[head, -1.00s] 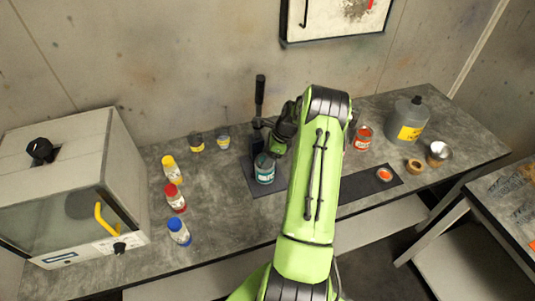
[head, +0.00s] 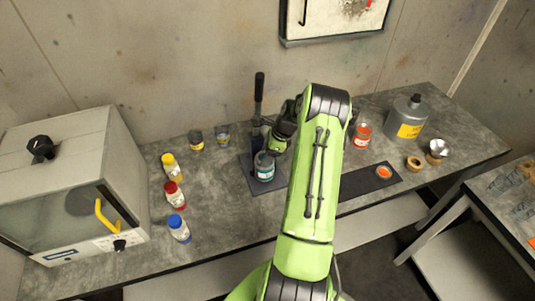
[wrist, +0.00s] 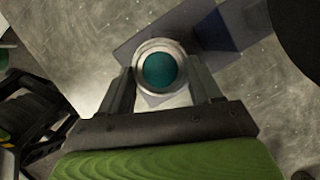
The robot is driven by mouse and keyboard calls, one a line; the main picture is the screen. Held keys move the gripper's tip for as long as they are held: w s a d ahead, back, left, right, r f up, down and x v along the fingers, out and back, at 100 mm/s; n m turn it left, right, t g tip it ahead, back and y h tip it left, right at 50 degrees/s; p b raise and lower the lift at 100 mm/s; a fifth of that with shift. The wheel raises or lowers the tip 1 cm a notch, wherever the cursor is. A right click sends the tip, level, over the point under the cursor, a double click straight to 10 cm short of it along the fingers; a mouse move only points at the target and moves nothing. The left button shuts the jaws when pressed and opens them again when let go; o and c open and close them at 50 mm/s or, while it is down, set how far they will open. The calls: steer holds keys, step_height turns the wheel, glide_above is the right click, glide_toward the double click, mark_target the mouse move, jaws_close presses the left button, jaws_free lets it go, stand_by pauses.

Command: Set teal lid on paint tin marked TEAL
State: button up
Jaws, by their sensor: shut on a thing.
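In the wrist view a round teal disc with a silver rim, the teal lid (wrist: 160,70), sits between my fingers. My gripper (wrist: 160,88) is shut on it, one finger on each side, with the tin directly below. The fingertips are hard to make out in the head view. I cannot tell whether the lid touches the tin's rim.
A dark upright lever tool (head: 258,100) stands just behind the tin. Yellow, red and blue capped bottles (head: 174,195) stand to the left, near a grey cabinet (head: 75,190). An orange lid (head: 384,172) lies on a dark mat (head: 355,187); an orange tin (head: 361,137) stands behind it.

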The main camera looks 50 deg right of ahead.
steer(key=o, duration=1.1)
steer(key=shift+s+a+f, duration=0.15)
steer(key=shift+s+f, duration=0.15)
steer(key=shift+f, duration=0.25)
steer(key=v, duration=1.6)
steer(key=shift+w+r, duration=0.3)
steer(key=shift+r, duration=0.1)
steer(key=shift+w+a, duration=0.1)
